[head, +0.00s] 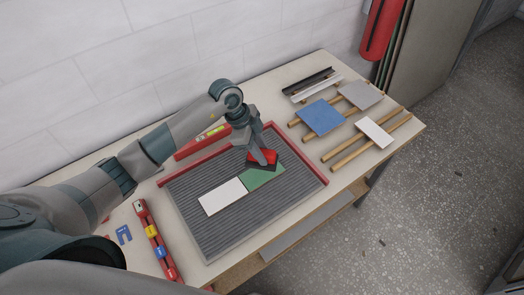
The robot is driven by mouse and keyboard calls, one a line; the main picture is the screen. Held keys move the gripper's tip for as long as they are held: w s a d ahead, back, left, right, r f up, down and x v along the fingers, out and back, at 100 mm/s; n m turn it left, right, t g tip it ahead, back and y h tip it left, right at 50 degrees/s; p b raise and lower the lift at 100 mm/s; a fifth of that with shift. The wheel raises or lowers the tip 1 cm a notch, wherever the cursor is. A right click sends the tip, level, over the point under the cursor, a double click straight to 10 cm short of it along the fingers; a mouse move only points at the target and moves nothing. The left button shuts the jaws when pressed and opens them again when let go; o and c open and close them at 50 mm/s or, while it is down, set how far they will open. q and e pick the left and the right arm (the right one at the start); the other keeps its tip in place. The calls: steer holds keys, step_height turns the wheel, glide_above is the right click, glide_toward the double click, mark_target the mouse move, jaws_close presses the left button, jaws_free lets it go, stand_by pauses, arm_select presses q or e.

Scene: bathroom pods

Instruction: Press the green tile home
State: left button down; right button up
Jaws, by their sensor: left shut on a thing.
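A green tile (260,180) lies on the grey ridged bed of a board (222,232), its left end close against a white tile (222,197). I cannot tell whether a gap shows between them. My left gripper (262,157) reaches in from the left and is shut on a red block with a dark underside (263,160). The block is over the far part of the green tile and hides it there. I cannot tell whether the block touches the tile. My right gripper is not in view.
Red rails edge the board at the back and right. A red level (158,243) and a blue piece (123,234) lie left. Blue (320,117), grey (361,95) and white (375,132) tiles rest on wooden strips at right. A wall stands behind.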

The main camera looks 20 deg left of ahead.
arm_select(q)
steer(key=b, duration=0.5)
glide_above(261, 173)
steer(key=shift+w+d+f, duration=0.1)
steer(key=shift+f, duration=1.35)
steer(key=shift+w+d+f, duration=0.1)
steer(key=shift+f, duration=1.35)
steer(key=shift+f+b, duration=0.45)
steer(key=shift+f, duration=0.1)
steer(key=shift+s+a+f, duration=0.1)
steer(key=shift+s+f, duration=0.15)
steer(key=shift+f, duration=0.1)
